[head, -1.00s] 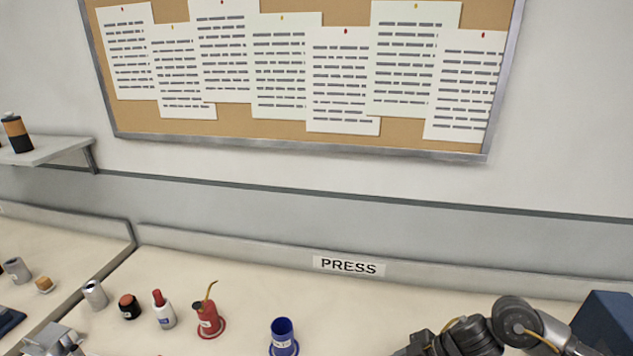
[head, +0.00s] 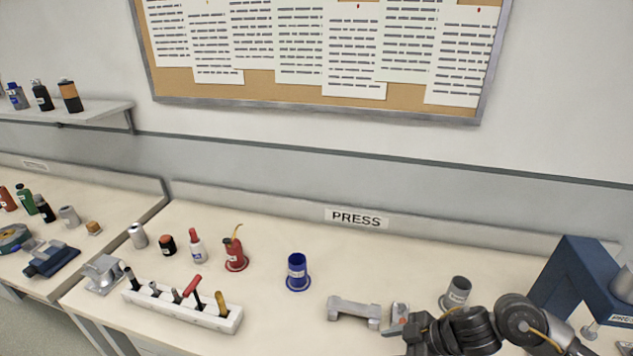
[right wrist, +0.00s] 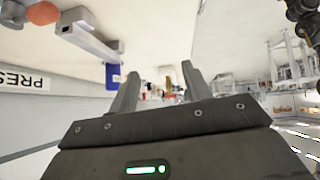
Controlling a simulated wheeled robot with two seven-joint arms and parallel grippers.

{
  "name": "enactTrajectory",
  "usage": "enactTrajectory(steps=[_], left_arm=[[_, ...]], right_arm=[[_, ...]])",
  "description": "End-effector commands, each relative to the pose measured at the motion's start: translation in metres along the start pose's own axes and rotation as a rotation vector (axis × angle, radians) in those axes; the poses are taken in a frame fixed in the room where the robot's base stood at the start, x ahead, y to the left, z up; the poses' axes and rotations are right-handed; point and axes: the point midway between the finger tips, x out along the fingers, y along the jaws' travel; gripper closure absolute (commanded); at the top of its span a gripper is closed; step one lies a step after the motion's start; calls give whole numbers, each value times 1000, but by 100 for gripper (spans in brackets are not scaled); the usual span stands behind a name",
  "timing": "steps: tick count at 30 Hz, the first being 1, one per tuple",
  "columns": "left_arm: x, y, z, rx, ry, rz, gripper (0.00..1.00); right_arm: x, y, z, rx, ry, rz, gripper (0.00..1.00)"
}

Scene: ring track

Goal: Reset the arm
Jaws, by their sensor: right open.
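My right gripper (head: 396,328) is at the lower right of the head view, low over the bench, beside a grey bracket-like block (head: 354,312). In the right wrist view, the two fingers of this gripper (right wrist: 158,78) stand apart with nothing between them. A blue cup (right wrist: 112,76) shows beyond the fingers there, and it stands on the bench in the head view (head: 297,273). My left gripper is not in view.
A grey cup (head: 457,291) stands behind my right arm, and a blue press (head: 569,280) is at the right. A red can (head: 235,255), bottles and a white tool rack (head: 180,306) stand to the left. The bench behind the blue cup is clear.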

Motion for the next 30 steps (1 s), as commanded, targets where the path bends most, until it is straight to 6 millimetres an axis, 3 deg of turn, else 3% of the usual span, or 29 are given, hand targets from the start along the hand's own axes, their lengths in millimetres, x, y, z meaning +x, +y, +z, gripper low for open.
enactTrajectory(steps=[9,15,17,20,24,30], left_arm=[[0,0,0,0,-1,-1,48],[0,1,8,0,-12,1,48],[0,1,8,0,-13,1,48],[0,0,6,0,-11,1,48],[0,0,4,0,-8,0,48],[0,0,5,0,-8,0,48]], right_arm=[[28,-18,-34,15,101,192,52],[27,-31,-38,162,103,404,52],[20,-38,-27,256,66,479,52],[2,-55,5,429,-38,572,52],[-21,-89,50,628,-190,615,52],[-46,-141,95,840,-362,601,52]])
